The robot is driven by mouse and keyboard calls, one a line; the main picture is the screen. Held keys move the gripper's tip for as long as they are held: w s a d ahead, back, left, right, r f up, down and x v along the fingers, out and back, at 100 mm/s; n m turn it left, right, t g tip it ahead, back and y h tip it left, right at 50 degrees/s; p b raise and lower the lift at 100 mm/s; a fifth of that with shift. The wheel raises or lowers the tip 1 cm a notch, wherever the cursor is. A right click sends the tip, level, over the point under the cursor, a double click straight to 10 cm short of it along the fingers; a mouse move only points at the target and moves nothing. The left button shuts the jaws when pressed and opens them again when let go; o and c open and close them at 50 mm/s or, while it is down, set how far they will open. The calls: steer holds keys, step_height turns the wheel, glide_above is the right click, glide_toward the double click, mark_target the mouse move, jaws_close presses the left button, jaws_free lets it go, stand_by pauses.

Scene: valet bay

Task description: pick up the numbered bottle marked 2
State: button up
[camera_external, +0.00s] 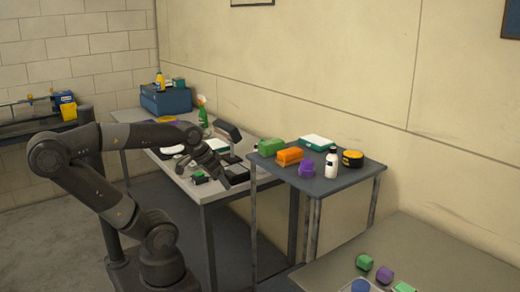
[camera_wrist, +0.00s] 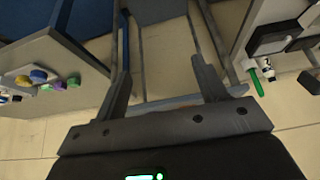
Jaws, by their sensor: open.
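A small white bottle with a dark cap (camera_external: 331,163) stands upright on the small dark side table (camera_external: 345,181) in the external view. No number can be read on it. A small white and dark item (camera_wrist: 9,98) at the left edge of the wrist view may be this bottle, but I cannot tell. My gripper (camera_wrist: 165,78) is open, with nothing between its fingers. In the external view it is over the front end of the long workbench (camera_external: 215,190), left of the side table and apart from the bottle.
Beside the bottle are a purple item (camera_external: 306,168), an orange box (camera_external: 290,156), a green item (camera_external: 271,147) and a black-and-yellow round item (camera_external: 352,158). The workbench carries a blue box (camera_external: 165,100), a green spray bottle (camera_external: 203,114) and clutter. Another table (camera_external: 440,255) stands at front right.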

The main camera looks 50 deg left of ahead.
steer(key=w+a+r+n, duration=0.1)
steer(key=w+a+r, duration=0.2)
steer(key=w+a, duration=0.35)
steer(key=w+a+r+n+y, duration=0.1)
steer(key=w+a+r+n, duration=0.15)
steer(key=w, duration=0.75)
steer(key=w+a+r+n, duration=0.1)
steer(key=w+a+r, duration=0.1)
steer(key=w+a, duration=0.45)
steer(key=w+a+f+n+g+y, duration=0.15)
steer(key=w+a+f, duration=0.35)
steer(key=w+a, duration=0.5)
steer(key=w+a+f+n+g, duration=0.15)
steer(key=w+a+f, duration=0.35)
steer(key=w+a, duration=0.5)
steer(key=shift+t, duration=0.4)
steer(key=a+f, duration=0.1)
steer(key=f, duration=0.2)
steer(key=w+a+f, duration=0.1)
steer(key=a+f, duration=0.1)
steer(key=f, duration=0.1)
steer(key=a+f, duration=0.1)
steer(key=f, duration=0.2)
steer(key=shift+w+a+f, duration=0.25)
steer(key=shift+w, duration=0.05)
jaws_close()
